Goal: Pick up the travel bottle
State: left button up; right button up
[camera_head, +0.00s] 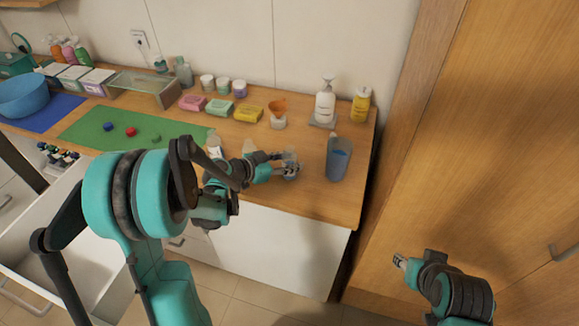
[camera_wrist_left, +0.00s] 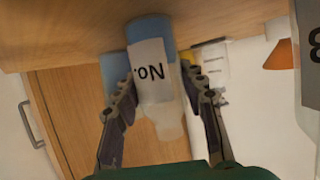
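My left gripper (camera_head: 290,163) is low over the front of the counter, with a clear travel bottle (camera_head: 288,174) between its fingers. In the left wrist view, which is upside down, the labelled bottle (camera_wrist_left: 152,75) stands between the two fingertips (camera_wrist_left: 160,78). Its label reads "No." and blue shows by its base. The fingers are close to its sides, but I cannot tell if both touch. Two other pale bottles (camera_head: 214,143) (camera_head: 249,147) stand to the left. My right gripper (camera_head: 400,262) is away from the counter at the lower right; its fingers are too small to judge.
A blue tumbler (camera_head: 337,160) stands just right of the left gripper. An orange funnel (camera_head: 278,107), pump bottle (camera_head: 325,104) and yellow bottle (camera_head: 361,106) stand behind. A green mat (camera_head: 90,125) lies left, above an open drawer (camera_head: 60,235).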

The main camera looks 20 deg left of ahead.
pick_arm(q)
jog(key=shift+c, duration=0.9)
